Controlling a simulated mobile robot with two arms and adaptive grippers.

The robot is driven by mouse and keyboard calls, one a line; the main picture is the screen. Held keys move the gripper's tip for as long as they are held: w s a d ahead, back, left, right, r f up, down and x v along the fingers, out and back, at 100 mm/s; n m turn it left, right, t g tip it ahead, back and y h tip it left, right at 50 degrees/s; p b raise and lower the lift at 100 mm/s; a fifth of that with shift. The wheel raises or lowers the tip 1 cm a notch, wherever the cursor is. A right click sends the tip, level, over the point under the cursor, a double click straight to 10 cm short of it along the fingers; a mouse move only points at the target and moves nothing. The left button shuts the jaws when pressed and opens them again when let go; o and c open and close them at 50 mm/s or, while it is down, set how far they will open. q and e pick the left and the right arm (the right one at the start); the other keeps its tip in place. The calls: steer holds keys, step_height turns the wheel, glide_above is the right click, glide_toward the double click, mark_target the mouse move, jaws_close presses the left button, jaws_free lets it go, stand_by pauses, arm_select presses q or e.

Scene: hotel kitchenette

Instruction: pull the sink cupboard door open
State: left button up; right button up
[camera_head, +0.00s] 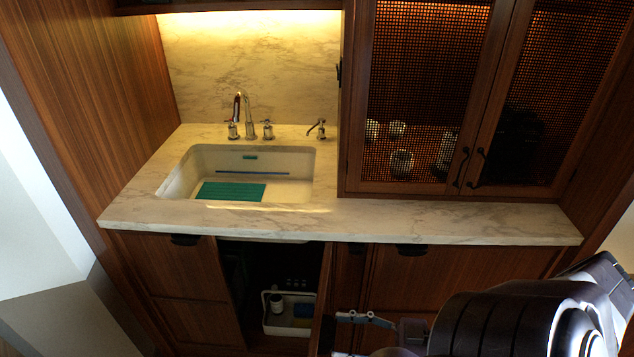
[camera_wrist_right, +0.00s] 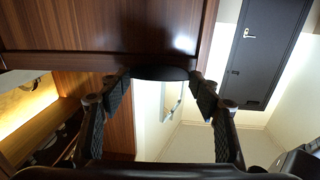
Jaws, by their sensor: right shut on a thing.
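The sink cupboard (camera_head: 240,285) is under the sink. Its right-hand door (camera_head: 322,305) stands swung outward, seen nearly edge-on, and the dark inside shows beside it. The left-hand door (camera_head: 185,285) is closed, with a black handle (camera_head: 184,239) at its top. My right gripper (camera_head: 338,335) is at the outer side of the open door. In the right wrist view the gripper (camera_wrist_right: 161,84) is shut on a black cup-shaped handle (camera_wrist_right: 160,73) on the wooden door panel (camera_wrist_right: 100,28). My left gripper is not in view.
A white caddy (camera_head: 290,329) with bottles stands inside the cupboard. The marble counter (camera_head: 440,218) with the sink (camera_head: 300,190) overhangs the doors. A closed front (camera_head: 450,280) with a black handle (camera_head: 411,249) is to the right, behind my right arm.

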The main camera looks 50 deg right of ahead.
steer(key=shift+s+d+n+g+y+b, duration=0.4)
steer(key=shift+s+d+n+g+y, duration=0.15)
steer(key=shift+s+d, duration=0.3)
steer(key=shift+s+d+n+g+y+b, duration=0.4)
steer(key=shift+s+d+y, duration=0.25)
steer(key=shift+d, duration=0.35)
steer(key=o, duration=1.5)
steer(key=shift+c, duration=0.2)
steer(key=v, duration=1.2)
steer(key=shift+r, duration=0.1)
